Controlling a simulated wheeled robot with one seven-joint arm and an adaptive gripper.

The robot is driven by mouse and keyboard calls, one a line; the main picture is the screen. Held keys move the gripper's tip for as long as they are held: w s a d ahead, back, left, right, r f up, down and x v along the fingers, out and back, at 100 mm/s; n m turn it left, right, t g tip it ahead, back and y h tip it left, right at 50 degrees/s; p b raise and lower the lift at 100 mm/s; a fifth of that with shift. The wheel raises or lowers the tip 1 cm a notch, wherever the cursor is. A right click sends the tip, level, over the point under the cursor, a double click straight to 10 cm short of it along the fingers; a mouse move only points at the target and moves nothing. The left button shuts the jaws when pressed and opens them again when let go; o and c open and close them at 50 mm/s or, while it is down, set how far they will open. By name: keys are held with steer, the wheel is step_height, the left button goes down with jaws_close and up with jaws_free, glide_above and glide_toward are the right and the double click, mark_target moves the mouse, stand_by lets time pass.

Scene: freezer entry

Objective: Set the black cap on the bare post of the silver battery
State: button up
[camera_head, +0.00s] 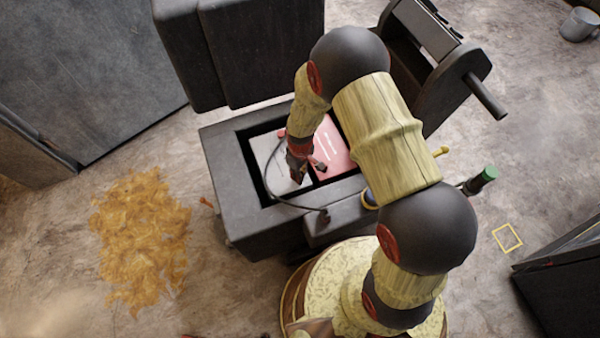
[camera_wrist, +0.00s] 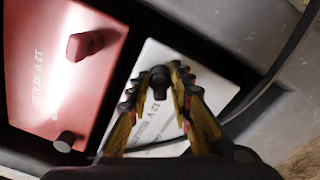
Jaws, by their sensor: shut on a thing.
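The silver battery (camera_head: 266,153) lies in the left part of the dark open box, beside the red battery (camera_head: 335,153). In the wrist view the silver battery (camera_wrist: 205,68) shows pale behind my fingers. My gripper (camera_head: 296,178) is over the silver battery's near part. In the wrist view my gripper (camera_wrist: 160,80) is shut on the small black cap (camera_wrist: 159,84), which sits between the fingertips. The bare post is not visible; my fingers and the cap may hide it. I cannot tell whether the cap touches the battery.
The red battery carries a red cap (camera_wrist: 86,45) and a dark cap (camera_wrist: 66,141) close to my gripper. A black cable (camera_head: 277,196) loops over the box rim (camera_head: 229,180). A yellow-brown patch (camera_head: 142,238) lies on the floor at left.

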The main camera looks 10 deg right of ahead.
steer(key=o, duration=1)
steer(key=shift+o, duration=0.2)
step_height(320, 180, up, 12)
stand_by(0.4)
